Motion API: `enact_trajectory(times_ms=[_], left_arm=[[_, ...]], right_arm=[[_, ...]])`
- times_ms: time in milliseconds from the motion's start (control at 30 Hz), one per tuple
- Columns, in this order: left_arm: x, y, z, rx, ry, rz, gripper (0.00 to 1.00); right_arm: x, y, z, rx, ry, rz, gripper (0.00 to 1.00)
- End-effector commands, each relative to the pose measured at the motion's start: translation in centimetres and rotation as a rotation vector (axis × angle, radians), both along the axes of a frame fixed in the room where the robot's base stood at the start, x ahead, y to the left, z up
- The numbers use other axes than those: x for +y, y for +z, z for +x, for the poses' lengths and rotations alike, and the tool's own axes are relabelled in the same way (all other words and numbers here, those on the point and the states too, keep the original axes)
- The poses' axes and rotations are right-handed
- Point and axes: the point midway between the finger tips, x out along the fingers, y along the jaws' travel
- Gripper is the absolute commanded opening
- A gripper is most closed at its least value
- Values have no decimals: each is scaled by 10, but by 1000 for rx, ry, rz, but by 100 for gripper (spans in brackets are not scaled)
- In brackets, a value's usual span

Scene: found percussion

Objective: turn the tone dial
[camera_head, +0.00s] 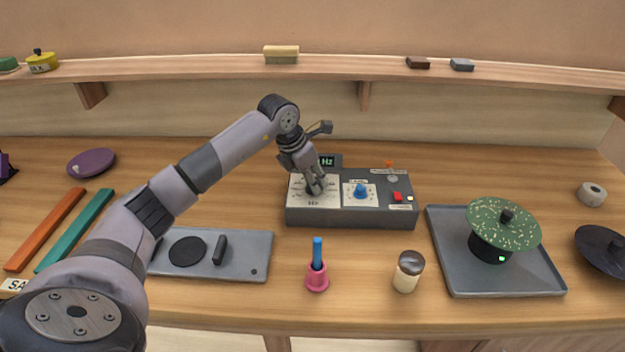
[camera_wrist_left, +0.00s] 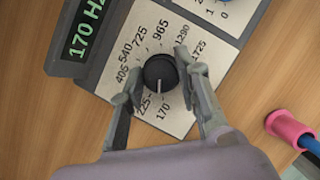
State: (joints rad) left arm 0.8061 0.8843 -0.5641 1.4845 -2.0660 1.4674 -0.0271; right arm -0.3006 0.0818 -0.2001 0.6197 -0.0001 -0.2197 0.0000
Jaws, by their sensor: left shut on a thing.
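The tone generator (camera_head: 350,217) is a dark grey box standing on the bench in the middle of the head view. Its black tone dial (camera_wrist_left: 160,72) sits on a white scale plate (camera_wrist_left: 138,46) printed with numbers from 170 to 1725. The dial's white pointer line points toward 170. The green display (camera_wrist_left: 84,28) reads 170 Hz. My left gripper (camera_wrist_left: 158,85) comes from above, its fingers on either side of the dial and shut on it. In the head view the left gripper (camera_head: 316,186) hides most of the dial. My right gripper is not in view.
A blue knob (camera_head: 361,191) and a red button (camera_head: 397,197) are right of the dial. A pink holder (camera_head: 317,278) with a blue stick and a shaker (camera_head: 408,271) stand in front. A tray (camera_head: 452,281) bearing a green speckled disc (camera_head: 503,224) is at the right.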

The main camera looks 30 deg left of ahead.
Motion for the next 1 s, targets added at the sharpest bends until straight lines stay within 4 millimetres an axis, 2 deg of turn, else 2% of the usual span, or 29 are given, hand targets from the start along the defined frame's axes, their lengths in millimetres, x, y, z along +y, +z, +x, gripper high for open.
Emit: enact_trajectory(times_ms=[533, 1000], left_arm=[[3, 1, 2, -5, -345, 1, 2], [3, 1, 2, -4, -444, 1, 2]], right_arm=[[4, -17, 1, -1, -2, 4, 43], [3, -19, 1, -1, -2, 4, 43]])
